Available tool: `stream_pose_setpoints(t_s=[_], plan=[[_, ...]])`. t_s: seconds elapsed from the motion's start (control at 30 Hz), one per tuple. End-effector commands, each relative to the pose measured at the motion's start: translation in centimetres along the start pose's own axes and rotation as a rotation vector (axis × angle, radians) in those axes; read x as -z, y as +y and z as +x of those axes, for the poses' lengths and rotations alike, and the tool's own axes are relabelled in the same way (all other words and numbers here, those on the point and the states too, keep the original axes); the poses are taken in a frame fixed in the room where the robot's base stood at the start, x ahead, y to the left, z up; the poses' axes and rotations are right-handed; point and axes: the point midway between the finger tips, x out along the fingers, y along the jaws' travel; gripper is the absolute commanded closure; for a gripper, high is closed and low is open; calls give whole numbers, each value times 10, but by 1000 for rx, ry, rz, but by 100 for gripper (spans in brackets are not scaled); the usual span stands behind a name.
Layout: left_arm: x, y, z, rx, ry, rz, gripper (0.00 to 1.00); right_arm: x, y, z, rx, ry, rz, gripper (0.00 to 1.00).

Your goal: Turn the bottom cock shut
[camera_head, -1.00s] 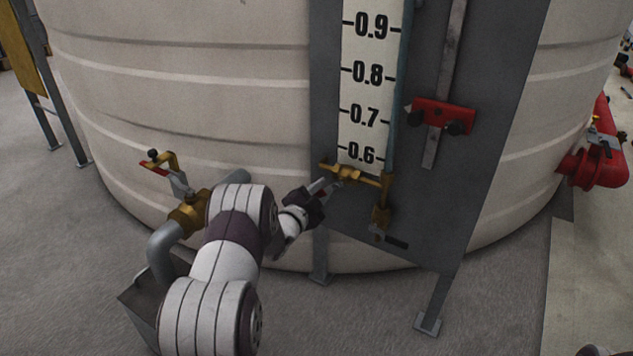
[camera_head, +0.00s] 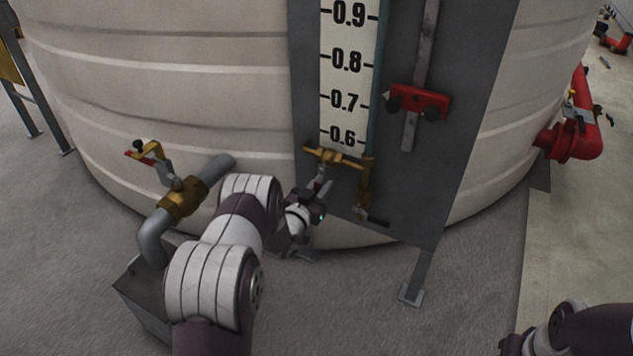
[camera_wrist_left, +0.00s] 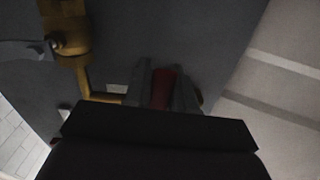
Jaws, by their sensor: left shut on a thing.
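The brass bottom cock (camera_head: 335,157) sits at the foot of the level gauge, under the 0.6 mark. My left gripper (camera_head: 322,186) is just below and left of it, shut on its red handle (camera_head: 319,184). In the left wrist view the red handle (camera_wrist_left: 162,90) lies between the two grey fingers (camera_wrist_left: 162,88). In the head view the handle hangs steeply down from the brass body. The cock's far side is partly hidden in the wrist view.
A brass drain valve with a dark lever (camera_head: 375,219) hangs to the right of the cock. A larger brass valve (camera_head: 182,198) on a grey pipe stands to the left. The grey gauge panel (camera_head: 445,160) and cream tank (camera_head: 250,120) lie close behind the gripper.

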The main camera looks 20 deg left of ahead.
Motion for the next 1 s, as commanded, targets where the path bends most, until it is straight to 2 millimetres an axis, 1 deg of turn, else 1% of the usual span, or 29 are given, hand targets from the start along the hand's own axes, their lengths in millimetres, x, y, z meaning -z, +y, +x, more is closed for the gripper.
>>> stream_pose_setpoints(t_s=[0.3,0.73,0.77,0.8,0.83,1.0], plan=[[-2,6,-1,0,-6,-75,100,1,0,-5,0,0,0,62],[-3,6,-1,-1,-6,-83,100,1,0,-5,0,0,0,62],[-3,6,-1,-1,-6,-83,69,1,0,-5,0,0,0,62],[-2,6,-1,-1,-6,-83,56,1,0,-5,0,0,0,62],[-2,6,-1,-1,-5,-82,54,1,0,-5,0,0,0,62],[-1,6,-1,-1,-3,-81,54,0,0,-5,0,0,0,62]])
